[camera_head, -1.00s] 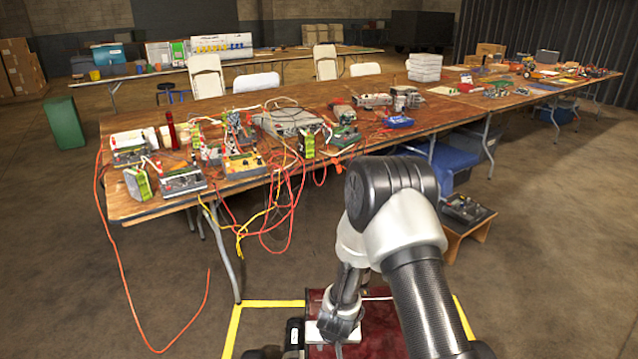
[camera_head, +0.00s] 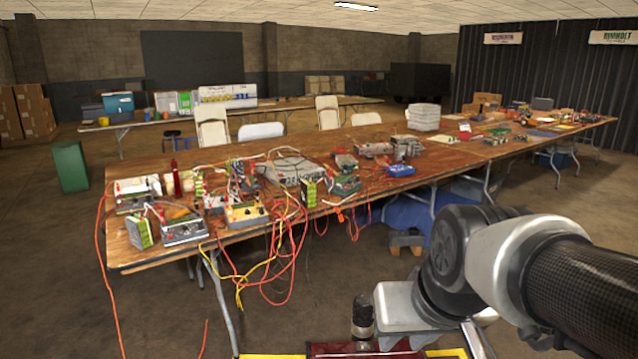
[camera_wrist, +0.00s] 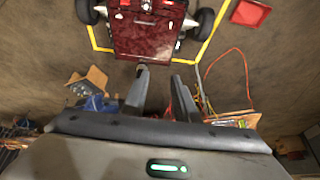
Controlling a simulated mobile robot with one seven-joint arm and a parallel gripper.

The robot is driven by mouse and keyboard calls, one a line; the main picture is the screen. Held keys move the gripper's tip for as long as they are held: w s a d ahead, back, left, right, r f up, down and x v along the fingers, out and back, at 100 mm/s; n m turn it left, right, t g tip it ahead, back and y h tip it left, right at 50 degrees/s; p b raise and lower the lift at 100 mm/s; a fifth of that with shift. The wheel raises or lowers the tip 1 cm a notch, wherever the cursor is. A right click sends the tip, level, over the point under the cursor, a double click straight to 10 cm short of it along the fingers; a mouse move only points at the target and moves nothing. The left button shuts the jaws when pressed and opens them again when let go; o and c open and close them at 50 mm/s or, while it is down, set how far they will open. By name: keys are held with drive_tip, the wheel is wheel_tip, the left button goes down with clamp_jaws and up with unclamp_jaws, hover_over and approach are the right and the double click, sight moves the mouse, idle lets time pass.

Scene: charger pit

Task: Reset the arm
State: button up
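My arm (camera_head: 500,265) reaches in from the lower right of the head view, bent at a dark joint, in front of the table. My gripper (camera_wrist: 160,73) shows in the wrist view with its two dark fingers apart and nothing between them. Beyond the fingertips lie the floor and my dark red base with black wheels. In the head view I cannot make out the fingers.
A long wooden table (camera_head: 440,157) holds several electronic boxes, with red and yellow cables (camera_head: 285,262) hanging off its front. Yellow tape (camera_wrist: 217,42) marks the floor around my base. A green bin (camera_head: 70,166) stands left; open floor lies at front left.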

drive_tip(key=s+d+r, duration=0.2)
drive_tip(key=s, duration=0.4)
wheel_tip(320, 180, up, 21)
drive_tip(key=p, duration=2.2)
drive_tip(key=shift+w+r+h, duration=0.2)
drive_tip(key=shift+w+h, duration=0.05)
drive_tip(key=shift+h, duration=0.05)
